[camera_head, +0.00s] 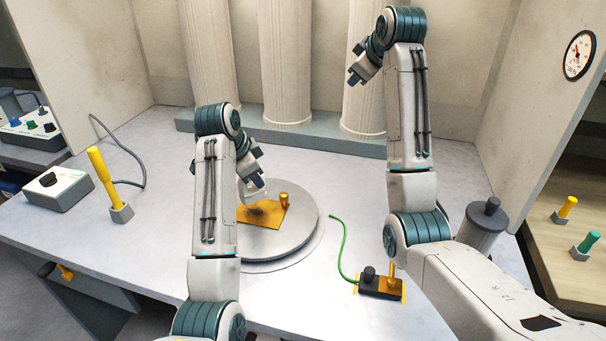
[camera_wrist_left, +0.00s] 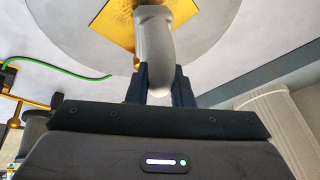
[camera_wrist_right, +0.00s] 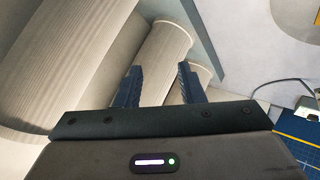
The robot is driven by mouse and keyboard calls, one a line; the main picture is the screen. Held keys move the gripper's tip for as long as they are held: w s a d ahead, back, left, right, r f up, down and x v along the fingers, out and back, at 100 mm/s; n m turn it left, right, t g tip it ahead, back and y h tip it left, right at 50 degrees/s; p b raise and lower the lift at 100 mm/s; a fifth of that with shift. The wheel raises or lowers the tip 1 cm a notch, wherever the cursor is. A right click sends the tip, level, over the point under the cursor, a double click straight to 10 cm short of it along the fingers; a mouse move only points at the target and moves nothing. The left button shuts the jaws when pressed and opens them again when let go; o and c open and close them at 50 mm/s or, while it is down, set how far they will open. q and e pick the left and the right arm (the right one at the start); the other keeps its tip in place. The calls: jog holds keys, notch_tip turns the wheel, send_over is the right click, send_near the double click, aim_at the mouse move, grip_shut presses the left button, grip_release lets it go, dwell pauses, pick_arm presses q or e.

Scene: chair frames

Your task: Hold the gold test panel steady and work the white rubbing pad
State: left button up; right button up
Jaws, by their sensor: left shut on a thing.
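The gold test panel (camera_head: 270,217) lies on a round grey turntable (camera_head: 286,241); a dark smudge marks its middle and a gold knob (camera_head: 284,198) stands at its right corner. My left gripper (camera_head: 256,181) is shut on the white rubbing pad (camera_head: 250,191) above the panel's far left part. In the left wrist view the pad (camera_wrist_left: 155,45) sits between the fingers, with the panel (camera_wrist_left: 117,22) beyond it. I cannot tell whether the pad touches the panel. My right gripper (camera_head: 354,79) is raised near the columns; in the right wrist view its fingers (camera_wrist_right: 160,82) are apart and empty.
A black box with a gold post (camera_head: 380,284) and green cable stands right of the turntable. A yellow-handled tool (camera_head: 105,180) and a white control box (camera_head: 57,189) are at left. A grey canister (camera_head: 485,228) stands at right. Fluted columns (camera_head: 287,70) line the back.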

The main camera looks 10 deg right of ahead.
jog(key=s+a+f+n+g+y, duration=0.1)
jog(key=s+a+f+g+y, duration=0.1)
jog(key=a+f, duration=0.35)
jog(key=s+a+f+n+g+y, duration=0.1)
jog(key=a+f+g, duration=0.15)
jog(key=f, duration=0.55)
jog(key=n+g+y, duration=0.2)
jog(key=g, duration=0.1)
send_near(286, 194)
jog(key=f, duration=0.1)
jog(key=shift+x, duration=4.25)
jog(key=shift+a+r, duration=0.15)
grip_shut()
jog(key=shift+o, duration=0.8)
grip_release()
